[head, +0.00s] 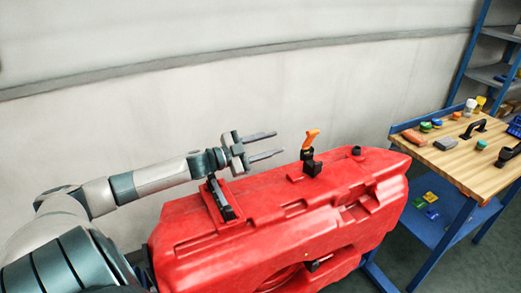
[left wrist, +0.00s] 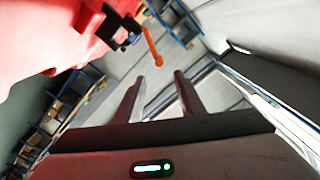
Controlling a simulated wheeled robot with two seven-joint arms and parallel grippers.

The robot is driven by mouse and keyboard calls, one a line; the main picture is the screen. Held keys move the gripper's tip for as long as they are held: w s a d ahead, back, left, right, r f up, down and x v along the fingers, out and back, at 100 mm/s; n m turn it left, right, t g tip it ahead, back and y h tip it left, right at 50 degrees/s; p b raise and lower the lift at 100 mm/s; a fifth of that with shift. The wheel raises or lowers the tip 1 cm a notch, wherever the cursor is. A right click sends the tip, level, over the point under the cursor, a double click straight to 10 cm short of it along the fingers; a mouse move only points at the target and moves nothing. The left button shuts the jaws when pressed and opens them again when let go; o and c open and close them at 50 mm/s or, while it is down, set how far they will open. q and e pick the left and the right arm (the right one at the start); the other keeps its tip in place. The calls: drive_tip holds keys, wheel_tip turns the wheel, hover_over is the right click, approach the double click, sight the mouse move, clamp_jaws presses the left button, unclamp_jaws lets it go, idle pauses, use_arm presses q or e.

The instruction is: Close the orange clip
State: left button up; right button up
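The orange clip (head: 311,138) stands up from a black latch base (head: 312,163) on top of the red tank (head: 270,220). It looks raised and tilted slightly right. My left gripper (head: 277,144) is open and empty, to the left of the clip, with its two fingers apart and pointing right. In the left wrist view the orange clip (left wrist: 153,48) shows as a thin orange lever with a rounded end, beyond the fingertips of my left gripper (left wrist: 158,82) and not touching them. My right gripper is in neither view.
A black latch (head: 220,199) sits on the tank's left part, below my left wrist. A wooden-topped table (head: 465,160) with several small objects stands at the right, beside a blue shelf (head: 490,75). A pale wall is behind; the space above the tank is free.

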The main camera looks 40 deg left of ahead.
use_arm(q)
drive_tip(key=shift+b+v, duration=0.4)
drive_tip(key=shift+v, duration=1.4)
drive_tip(key=shift+c, duration=0.6)
drive_tip(key=shift+r, duration=0.1)
drive_tip(key=c, duration=0.6)
drive_tip(key=shift+w+a+r, duration=0.1)
drive_tip(key=shift+w+a, duration=0.1)
drive_tip(key=shift+a, duration=0.1)
clamp_jaws()
drive_tip(key=w+a+r+n+y+b, duration=0.25)
drive_tip(key=w+a+n+y, duration=0.5)
drive_tip(key=a+n, duration=0.4)
drive_tip(key=d+r+g+h, duration=0.3)
drive_tip(key=d+r+h, duration=0.2)
drive_tip(key=d+h, duration=0.3)
drive_tip(key=shift+d+r+n+b, duration=0.25)
drive_tip(key=shift+d+n+b, duration=0.1)
drive_tip(key=shift+d, duration=0.85)
drive_tip(key=shift+h, duration=0.25)
